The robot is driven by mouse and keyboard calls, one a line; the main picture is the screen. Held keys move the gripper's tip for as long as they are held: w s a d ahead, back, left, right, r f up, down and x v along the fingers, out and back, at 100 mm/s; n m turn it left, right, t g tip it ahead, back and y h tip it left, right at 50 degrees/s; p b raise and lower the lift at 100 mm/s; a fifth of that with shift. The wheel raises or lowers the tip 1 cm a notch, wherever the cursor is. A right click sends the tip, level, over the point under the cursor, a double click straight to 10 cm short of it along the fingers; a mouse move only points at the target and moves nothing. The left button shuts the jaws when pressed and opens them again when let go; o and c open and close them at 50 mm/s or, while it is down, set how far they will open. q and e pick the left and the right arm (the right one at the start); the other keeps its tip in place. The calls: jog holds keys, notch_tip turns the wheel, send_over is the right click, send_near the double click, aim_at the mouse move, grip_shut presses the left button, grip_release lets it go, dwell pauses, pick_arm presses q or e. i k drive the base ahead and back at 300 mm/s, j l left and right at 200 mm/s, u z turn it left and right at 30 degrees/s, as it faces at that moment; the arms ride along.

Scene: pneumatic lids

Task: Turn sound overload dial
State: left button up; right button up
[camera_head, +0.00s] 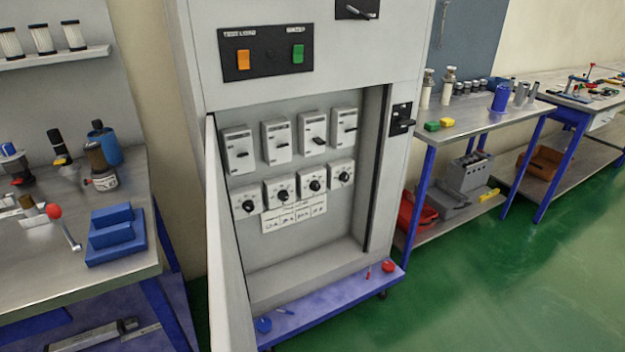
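An open grey cabinet (215,85) stands in the middle of the head view. Inside, several white breaker units with dark levers form an upper row. Below them is a row of white dial units with black knobs: the far-left dial (247,204), the second dial (282,192), the third dial (315,184) and the far-right dial (342,175). A paper label (294,216) with small writing sits under the dials. The writing is too small to read, so I cannot tell which dial is the sound overload one. Neither of my grippers is in view.
The cabinet door (221,240) hangs open toward me at the left. A blue ledge (338,306) with small red and blue items runs along the cabinet's foot. Workbenches stand left (60,285) and right (478,124). Green floor (480,285) is clear at the lower right.

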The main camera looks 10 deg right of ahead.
aim_at(315, 185)
jog(key=i+l, duration=0.15)
jog(key=l, duration=0.3)
jog(key=i+l+u, duration=0.15)
jog(key=l, duration=0.7)
jog(key=i+l+u, duration=0.1)
jog(key=l, duration=0.35)
jog(key=i+l+u, duration=0.1)
jog(key=l, duration=0.35)
